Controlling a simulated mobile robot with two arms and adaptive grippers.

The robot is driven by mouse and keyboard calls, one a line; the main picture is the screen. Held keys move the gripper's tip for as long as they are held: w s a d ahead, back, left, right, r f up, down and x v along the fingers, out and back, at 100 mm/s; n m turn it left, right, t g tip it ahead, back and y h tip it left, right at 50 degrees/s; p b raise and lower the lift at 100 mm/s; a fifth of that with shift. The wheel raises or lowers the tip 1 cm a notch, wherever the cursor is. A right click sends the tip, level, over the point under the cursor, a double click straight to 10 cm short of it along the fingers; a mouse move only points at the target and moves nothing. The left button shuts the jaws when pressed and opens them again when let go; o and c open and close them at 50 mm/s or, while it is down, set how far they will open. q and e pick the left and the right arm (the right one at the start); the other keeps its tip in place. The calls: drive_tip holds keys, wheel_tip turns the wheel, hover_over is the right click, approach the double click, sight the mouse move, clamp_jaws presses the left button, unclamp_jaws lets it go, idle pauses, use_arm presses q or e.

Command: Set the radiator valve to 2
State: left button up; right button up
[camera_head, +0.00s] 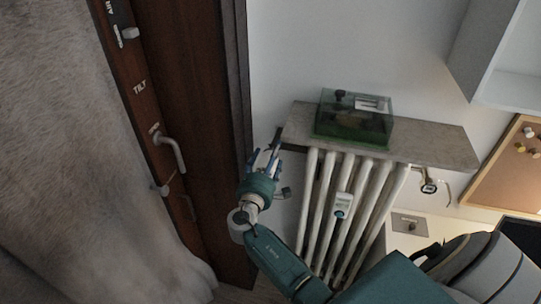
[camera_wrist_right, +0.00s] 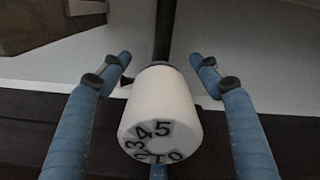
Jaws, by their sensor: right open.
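The white radiator valve knob (camera_wrist_right: 160,108) is in the middle of the right wrist view, with dark numbers on its end face. The 3, 4 and 5 are clear along the upper part; the lower ones are partly hidden. I cannot tell which number is set. My right gripper (camera_wrist_right: 160,75) has blue fingers spread on both sides of the knob, with gaps, and a third finger below it. In the head view my right gripper (camera_head: 268,158) is at the left end of the white radiator (camera_head: 327,205). My left gripper is not in view.
A stone ledge (camera_head: 430,143) above the radiator carries a green glass box (camera_head: 352,120). A dark wooden door frame (camera_head: 190,80) with a handle (camera_head: 172,150) is close on the left. A grey metering device (camera_head: 343,204) sits on the radiator ribs. A dark pipe (camera_wrist_right: 162,35) runs behind the knob.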

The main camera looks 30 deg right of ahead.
drive_tip(key=c, duration=1.2)
drive_tip(key=shift+f+m+b, duration=0.2)
drive_tip(key=shift+m+b, duration=4.3)
drive_tip(key=shift+b, duration=2.1)
drive_tip(key=o, duration=1.2)
drive_tip(key=shift+r, duration=0.1)
